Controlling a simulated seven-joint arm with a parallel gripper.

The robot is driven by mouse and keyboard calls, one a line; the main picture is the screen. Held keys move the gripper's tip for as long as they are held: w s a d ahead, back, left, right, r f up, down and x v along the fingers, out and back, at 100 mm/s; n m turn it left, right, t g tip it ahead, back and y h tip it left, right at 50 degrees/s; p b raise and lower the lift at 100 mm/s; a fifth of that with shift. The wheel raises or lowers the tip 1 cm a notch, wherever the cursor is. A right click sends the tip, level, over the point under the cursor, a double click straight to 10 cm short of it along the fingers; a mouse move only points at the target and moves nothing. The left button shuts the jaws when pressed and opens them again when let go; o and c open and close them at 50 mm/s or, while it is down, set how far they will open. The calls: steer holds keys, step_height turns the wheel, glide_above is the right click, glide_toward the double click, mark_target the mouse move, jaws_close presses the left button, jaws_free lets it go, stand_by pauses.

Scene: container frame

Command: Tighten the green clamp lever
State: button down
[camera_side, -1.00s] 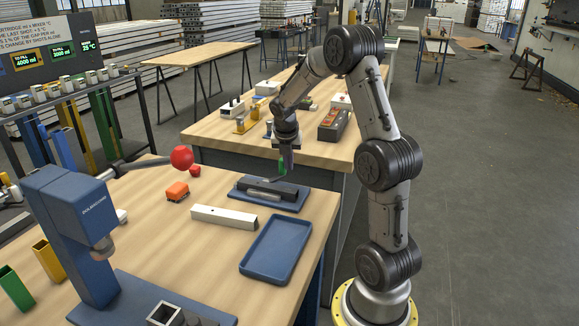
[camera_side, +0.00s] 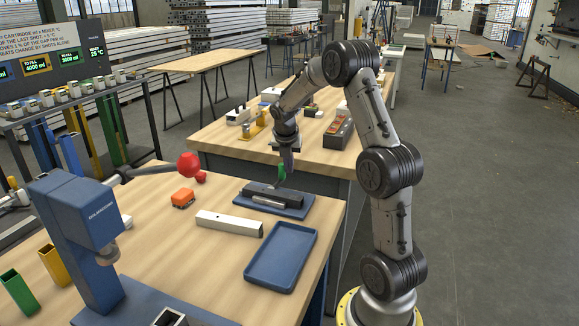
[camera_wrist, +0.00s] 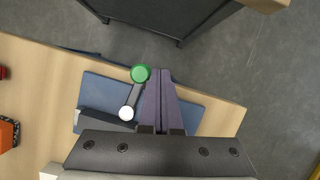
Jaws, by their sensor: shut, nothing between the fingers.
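The green clamp lever has a round green knob (camera_wrist: 140,73), which shows as a small green piece in the side view (camera_side: 281,173). Its grey arm runs to a white round pivot (camera_wrist: 126,113). It sits on a dark clamp block (camera_side: 258,193) on a blue base plate (camera_side: 294,210). My gripper (camera_wrist: 163,76) is shut and empty, with its fingers just right of the knob and arm in the wrist view. I cannot tell whether they touch the lever. In the side view my gripper (camera_side: 287,168) points down over the clamp, beside the green piece.
A blue tray (camera_side: 281,256), a pale square tube (camera_side: 229,223) and an orange block (camera_side: 182,198) lie on the wooden bench. A blue press (camera_side: 75,230) with a red-balled handle (camera_side: 188,164) stands at the left. A second bench (camera_side: 225,140) with several parts stands behind.

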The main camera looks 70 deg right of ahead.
stand_by(0.3)
steer(key=s, duration=0.3)
steer(key=s+a, duration=0.1)
steer(key=shift+s+r, duration=0.15)
steer(key=shift+r, duration=0.2)
steer(key=s+a+r, duration=0.1)
steer(key=s+r, duration=0.2)
steer(key=r, duration=0.6)
steer(key=w+a+r+t, duration=0.15)
steer(key=a+r, duration=0.25)
steer(key=a, duration=0.6)
steer(key=w+a+r+t, duration=0.1)
steer(key=a+r+t, duration=0.25)
steer(key=a, duration=0.75)
steer(key=s+a+f+m+y, duration=0.4)
steer(key=s+a+m, duration=0.8)
steer(key=m, duration=0.8)
step_height(320, 180, down, 2)
steer(key=shift+s+a+f+m, duration=0.15)
steer(key=shift+s+a+m, duration=0.05)
steer(key=shift+s+m, duration=0.1)
